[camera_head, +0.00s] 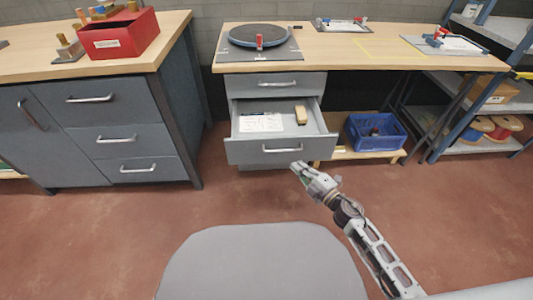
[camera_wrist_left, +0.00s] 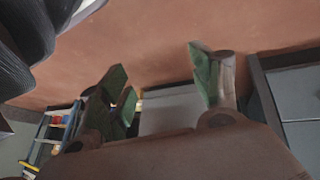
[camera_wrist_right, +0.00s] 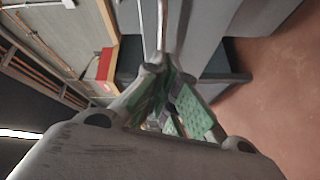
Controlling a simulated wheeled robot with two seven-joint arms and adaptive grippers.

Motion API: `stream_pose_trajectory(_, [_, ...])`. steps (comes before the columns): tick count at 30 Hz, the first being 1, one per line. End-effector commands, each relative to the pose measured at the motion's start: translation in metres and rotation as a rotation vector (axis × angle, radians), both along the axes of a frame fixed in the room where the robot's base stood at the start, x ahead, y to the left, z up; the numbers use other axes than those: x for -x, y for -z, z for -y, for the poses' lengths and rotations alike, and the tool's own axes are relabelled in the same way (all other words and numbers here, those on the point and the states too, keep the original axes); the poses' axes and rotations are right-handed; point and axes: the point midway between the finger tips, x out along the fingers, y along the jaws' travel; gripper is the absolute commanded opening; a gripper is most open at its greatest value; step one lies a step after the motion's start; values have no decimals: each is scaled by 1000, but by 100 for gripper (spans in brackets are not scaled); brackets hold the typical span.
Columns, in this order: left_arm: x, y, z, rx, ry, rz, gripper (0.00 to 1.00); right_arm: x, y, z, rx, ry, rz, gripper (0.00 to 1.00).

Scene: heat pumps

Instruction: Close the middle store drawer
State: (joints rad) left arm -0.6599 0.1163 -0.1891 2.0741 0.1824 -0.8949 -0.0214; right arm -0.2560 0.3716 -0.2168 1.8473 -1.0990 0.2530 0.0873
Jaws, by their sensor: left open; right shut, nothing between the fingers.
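The middle store drawer (camera_head: 274,151) is a grey drawer under the wooden bench, pulled well out. Its bar handle (camera_head: 282,150) faces me. A white paper and a small wooden block lie inside it. My right gripper (camera_head: 299,168) is shut and empty, in front of the drawer's front near the handle's right end. In the right wrist view, its fingertips (camera_wrist_right: 165,80) are close to a metal bar (camera_wrist_right: 162,30); I cannot tell whether they touch. My left gripper (camera_wrist_left: 160,88) is open and empty in the left wrist view, away from the drawer.
The drawer above (camera_head: 277,84) is shut. A blue crate (camera_head: 376,133) stands on a low wooden shelf to the drawer's right. A grey cabinet (camera_head: 103,125) with a red bin (camera_head: 118,36) on top stands at the left. The red-brown floor in front is clear.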

Motion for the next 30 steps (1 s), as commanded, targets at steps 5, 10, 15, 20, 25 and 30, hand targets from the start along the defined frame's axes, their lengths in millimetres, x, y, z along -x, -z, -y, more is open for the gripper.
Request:
stream_pose_trajectory(5, [-1, -11, 7, 31, 4, 28, 64, 11, -13, -26, 112, -138, 112, 0])
stream_pose_trajectory(10, [-1, -22, 11, 51, 7, 45, 64, 21, -19, -40, 186, -218, 170, 0])
stream_pose_trajectory(15, [-1, -27, 13, 56, 8, 49, 64, 24, -22, -45, 209, -242, 186, 0])
stream_pose_trajectory(20, [-1, -27, 13, 56, 8, 49, 64, 24, -22, -44, 208, -242, 186, 0])
stream_pose_trajectory(25, [-1, -27, 13, 56, 8, 50, 64, 23, -22, -45, 207, -241, 186, 0])
stream_pose_trajectory(30, [-2, -26, 13, 58, 7, 52, 64, 20, -23, -47, 207, -241, 187, 0])
